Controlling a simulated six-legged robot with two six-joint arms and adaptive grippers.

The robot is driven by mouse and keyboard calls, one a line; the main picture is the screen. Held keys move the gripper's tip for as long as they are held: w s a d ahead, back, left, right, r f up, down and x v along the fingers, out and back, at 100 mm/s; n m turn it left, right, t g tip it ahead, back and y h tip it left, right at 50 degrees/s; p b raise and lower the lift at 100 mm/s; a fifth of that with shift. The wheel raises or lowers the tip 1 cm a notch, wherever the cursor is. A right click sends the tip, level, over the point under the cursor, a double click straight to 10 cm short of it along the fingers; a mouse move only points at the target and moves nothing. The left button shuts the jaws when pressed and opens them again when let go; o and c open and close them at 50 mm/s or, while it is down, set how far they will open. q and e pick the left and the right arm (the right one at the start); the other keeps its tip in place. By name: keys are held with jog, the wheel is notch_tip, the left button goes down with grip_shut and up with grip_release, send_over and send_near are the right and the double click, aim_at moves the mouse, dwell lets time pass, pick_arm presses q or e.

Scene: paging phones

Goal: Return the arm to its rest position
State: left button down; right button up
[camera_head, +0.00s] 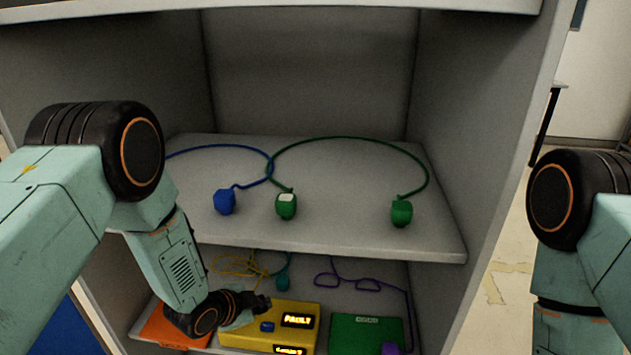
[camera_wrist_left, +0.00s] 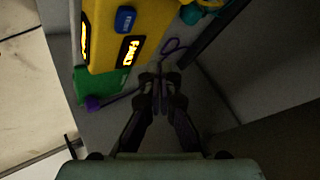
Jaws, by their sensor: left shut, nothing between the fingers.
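My left arm comes in from the left in the head view, and its gripper (camera_head: 262,303) is at the lower shelf, over or beside the yellow box (camera_head: 280,336) with lit displays. In the left wrist view the left gripper (camera_wrist_left: 158,72) is shut and empty, its fingertips together beside the yellow box (camera_wrist_left: 107,57). A green box (camera_head: 352,331) is to the right on the lower shelf, with a purple plug (camera_head: 391,349) at its corner. My right arm shows at the right edge; its gripper is out of view.
The upper shelf (camera_head: 330,237) holds a blue plug (camera_head: 225,201) and two green plugs (camera_head: 286,206) (camera_head: 401,213) on cables. An orange box (camera_head: 168,332) is at the lower left. A teal plug (camera_head: 282,283) lies behind the yellow box. Shelf walls enclose both sides.

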pick_arm(q)
jog(key=shift+s+n, duration=0.1)
jog(key=shift+n, duration=0.4)
jog(key=s+a+f+n+g+y, duration=0.1)
jog(key=s+n, duration=0.3)
jog(key=s, duration=0.8)
jog(key=s+a+f+n+g+y, duration=0.1)
jog(key=s+a+f+n+g, duration=0.1)
jog(key=s, duration=1)
jog(key=s+a+f+n+g+y, duration=0.1)
jog(key=s+n+g, duration=0.4)
jog(key=s, duration=0.8)
jog(key=shift+a+f+n+y, duration=0.4)
jog(key=shift+a+n+y, duration=0.1)
jog(key=shift+a+n, duration=0.65)
